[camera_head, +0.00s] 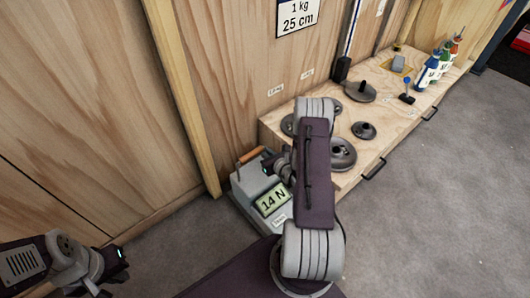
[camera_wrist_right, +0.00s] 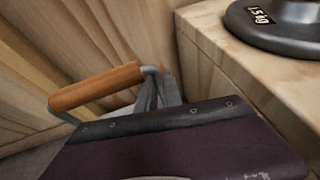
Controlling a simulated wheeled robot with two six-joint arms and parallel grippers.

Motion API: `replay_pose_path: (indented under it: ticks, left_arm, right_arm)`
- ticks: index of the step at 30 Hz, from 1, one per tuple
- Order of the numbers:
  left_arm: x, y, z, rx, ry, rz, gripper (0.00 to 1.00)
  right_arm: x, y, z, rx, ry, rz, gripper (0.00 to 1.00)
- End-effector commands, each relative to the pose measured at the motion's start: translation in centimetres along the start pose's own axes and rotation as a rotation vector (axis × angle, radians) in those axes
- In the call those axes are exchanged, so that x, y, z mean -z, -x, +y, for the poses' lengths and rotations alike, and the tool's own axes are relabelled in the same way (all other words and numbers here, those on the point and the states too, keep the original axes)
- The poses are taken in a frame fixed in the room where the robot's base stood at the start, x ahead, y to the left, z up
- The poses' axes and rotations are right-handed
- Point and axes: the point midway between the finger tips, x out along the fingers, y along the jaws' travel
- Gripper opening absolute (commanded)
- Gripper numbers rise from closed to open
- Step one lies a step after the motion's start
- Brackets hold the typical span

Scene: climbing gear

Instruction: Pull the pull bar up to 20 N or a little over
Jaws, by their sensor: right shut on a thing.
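The pull bar (camera_head: 250,155) has an orange-brown wooden grip on a grey metal frame. It stands above a grey force gauge box (camera_head: 245,188) on the floor, whose display (camera_head: 272,201) reads 14 N. My right gripper (camera_head: 266,160) is at the bar's right end, partly hidden by my own arm. In the right wrist view, the wooden grip (camera_wrist_right: 97,86) runs out to the left of my gripper's fingers (camera_wrist_right: 158,92), which are shut on the bar near its right end. My left gripper (camera_head: 112,262) is at the lower left, away from the gauge; its fingers are not clear.
A low wooden bench (camera_head: 400,120) right of the gauge carries dark round weights (camera_head: 364,130) and several bottles (camera_head: 445,60). A weight (camera_wrist_right: 280,25) on the bench edge is close in the right wrist view. A wooden wall stands behind. Grey floor at the right is clear.

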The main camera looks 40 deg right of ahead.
Motion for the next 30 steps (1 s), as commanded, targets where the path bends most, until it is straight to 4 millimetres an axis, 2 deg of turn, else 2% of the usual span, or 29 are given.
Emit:
replay_pose_path:
  ticks: [30]
  left_arm:
    - [0.2, 1.6, 0.0, 0.000, 0.000, 0.000, 0.00]
  right_arm:
    - [-1.6, 0.7, 0.0, 0.000, -0.001, -0.003, 0.00]
